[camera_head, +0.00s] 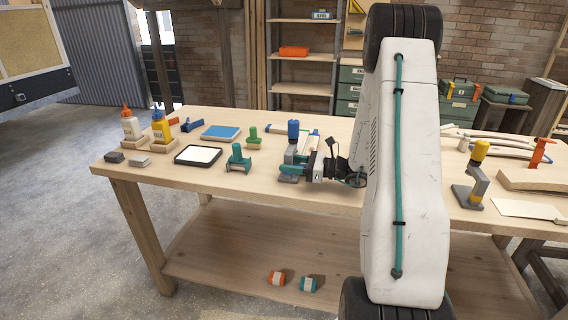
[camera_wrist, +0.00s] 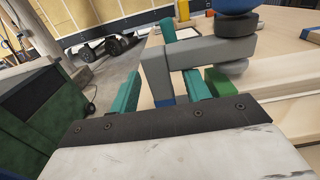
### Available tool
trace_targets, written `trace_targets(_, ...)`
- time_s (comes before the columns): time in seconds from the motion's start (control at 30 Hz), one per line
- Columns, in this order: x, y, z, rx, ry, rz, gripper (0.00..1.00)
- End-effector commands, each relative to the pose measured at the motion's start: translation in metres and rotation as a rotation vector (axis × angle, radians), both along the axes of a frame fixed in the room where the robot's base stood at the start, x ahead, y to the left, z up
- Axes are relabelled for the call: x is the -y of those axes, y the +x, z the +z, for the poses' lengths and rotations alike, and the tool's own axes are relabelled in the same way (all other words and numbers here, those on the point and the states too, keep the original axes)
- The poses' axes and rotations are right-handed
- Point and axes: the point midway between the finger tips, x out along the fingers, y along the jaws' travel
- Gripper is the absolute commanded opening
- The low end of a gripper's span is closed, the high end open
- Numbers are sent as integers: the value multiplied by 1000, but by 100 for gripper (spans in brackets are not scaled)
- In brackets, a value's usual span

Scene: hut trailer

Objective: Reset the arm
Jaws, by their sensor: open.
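My arm (camera_head: 402,170) reaches over the workbench (camera_head: 155,172), and its large white link hides part of the bench. My gripper (camera_head: 292,172) is low over the middle of the bench. In the wrist view its two teal fingers (camera_wrist: 160,92) stand apart, open. A grey clamp-like tool with a blue knob (camera_head: 293,130) is right at the gripper. In the wrist view the tool's grey upright (camera_wrist: 156,75) shows between the fingers; whether they touch it I cannot tell.
Green tools (camera_head: 238,158), a black-rimmed tray (camera_head: 198,155), a blue pad (camera_head: 221,133) and two bottles (camera_head: 130,125) stand left of the gripper.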

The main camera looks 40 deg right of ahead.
Motion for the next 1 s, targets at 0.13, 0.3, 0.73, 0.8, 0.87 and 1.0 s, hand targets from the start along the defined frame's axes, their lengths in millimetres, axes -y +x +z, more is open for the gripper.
trace_targets(0.13,18,-22,0,1,-1,-5,47)
trace_targets(0.3,30,-38,0,1,-1,-2,47)
trace_targets(0.73,29,-46,-6,-2,-45,25,47)
trace_targets(0.8,18,-55,-16,-23,-76,73,47)
trace_targets(0.87,6,-66,-22,-41,-113,128,47)
trace_targets(1.0,-36,-93,-12,-55,-267,328,47)
